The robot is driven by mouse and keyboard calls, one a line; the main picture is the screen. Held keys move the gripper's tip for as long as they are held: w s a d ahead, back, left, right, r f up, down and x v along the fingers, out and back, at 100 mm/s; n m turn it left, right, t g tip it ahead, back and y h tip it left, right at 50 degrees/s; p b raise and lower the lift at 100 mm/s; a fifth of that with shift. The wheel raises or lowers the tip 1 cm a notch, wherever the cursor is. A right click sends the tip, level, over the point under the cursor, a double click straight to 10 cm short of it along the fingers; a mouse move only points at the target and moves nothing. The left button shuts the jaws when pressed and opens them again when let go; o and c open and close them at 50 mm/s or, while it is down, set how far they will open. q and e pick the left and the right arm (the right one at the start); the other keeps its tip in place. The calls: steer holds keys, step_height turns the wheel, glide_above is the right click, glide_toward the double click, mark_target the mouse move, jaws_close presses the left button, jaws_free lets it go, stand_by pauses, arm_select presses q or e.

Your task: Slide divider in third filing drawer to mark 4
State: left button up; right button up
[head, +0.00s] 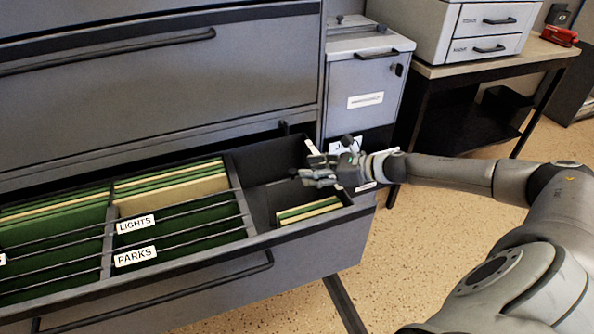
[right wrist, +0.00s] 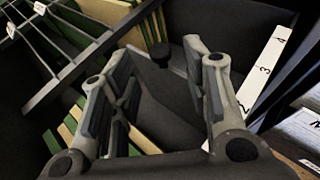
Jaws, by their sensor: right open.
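The filing drawer (head: 315,245) is pulled open, with several green and tan folders in it. My right gripper (head: 318,172) is over its right compartment, fingers spread, and hides part of that compartment in the head view. In the right wrist view, the open fingers (right wrist: 158,98) stand on either side of a dark plate (right wrist: 165,112), which looks like the divider. A black knob (right wrist: 161,55) shows just beyond the fingers. I cannot tell whether the fingers touch the plate. A white scale strip (right wrist: 262,75) reads 2, 3, 4 to the right. My left gripper is out of view.
Lower folders (head: 308,210) lean in the right compartment. Thin rails with labels LIGHTS (head: 136,223) and PARKS (head: 135,256) cross the left part. A grey cabinet (head: 362,95) stands behind the drawer. A side table (head: 500,62) is at the back right; floor is clear in front.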

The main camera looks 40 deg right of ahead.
mark_target(294, 171)
steer(key=shift+x, duration=2.8)
jaws_close()
